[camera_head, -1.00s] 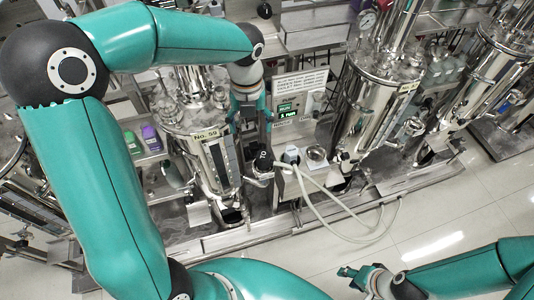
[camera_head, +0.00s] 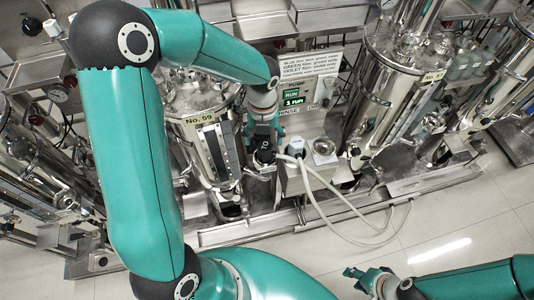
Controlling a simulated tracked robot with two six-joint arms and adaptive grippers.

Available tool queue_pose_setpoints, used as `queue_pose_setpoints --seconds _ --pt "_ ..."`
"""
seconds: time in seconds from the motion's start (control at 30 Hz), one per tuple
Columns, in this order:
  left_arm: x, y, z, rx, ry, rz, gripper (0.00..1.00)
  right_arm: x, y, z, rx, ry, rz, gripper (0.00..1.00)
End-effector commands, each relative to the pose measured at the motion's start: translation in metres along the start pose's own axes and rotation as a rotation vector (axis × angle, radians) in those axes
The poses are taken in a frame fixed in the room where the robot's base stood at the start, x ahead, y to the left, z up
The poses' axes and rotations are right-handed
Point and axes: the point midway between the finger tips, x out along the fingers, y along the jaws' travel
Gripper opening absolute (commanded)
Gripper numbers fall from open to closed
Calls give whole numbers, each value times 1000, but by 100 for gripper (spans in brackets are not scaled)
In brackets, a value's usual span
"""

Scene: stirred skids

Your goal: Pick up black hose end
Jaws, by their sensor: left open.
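The black hose end (camera_head: 263,157) stands at the left side of the pump box, just in front of the tank marked No. 59. A white hose end (camera_head: 296,147) sits to its right on the box, with pale hoses running down from there. My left gripper (camera_head: 264,137) is open and points down right above the black hose end. Its fingers partly hide that end, and I cannot tell whether they touch it. My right gripper (camera_head: 360,277) is low at the right, over the floor and far from the hose ends; its jaw state is unclear.
The pump box (camera_head: 297,118) carries a green display and a label plate (camera_head: 310,63). Steel tanks stand left (camera_head: 205,150) and right (camera_head: 390,85). Pale hoses (camera_head: 335,225) loop onto the open floor.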

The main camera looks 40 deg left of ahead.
Motion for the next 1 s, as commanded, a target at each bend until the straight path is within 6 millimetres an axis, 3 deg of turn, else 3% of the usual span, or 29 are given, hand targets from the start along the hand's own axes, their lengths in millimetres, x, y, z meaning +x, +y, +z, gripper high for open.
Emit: queue_pose_setpoints --seconds 0.1,0.37,0.63,0.97,1.0 --pt "18 1 0 -1 1 2 75 2 1 0 0 0 0 40" --pt "33 0 1 -1 1 1 75 2 1 0 0 0 0 40" --pt "70 -3 3 -2 2 2 75 4 2 0 0 0 0 40" --pt "77 -3 4 -2 -1 -1 75 5 2 0 0 0 0 40" --pt "77 -3 4 -2 -1 -1 69 5 2 0 0 0 0 40"
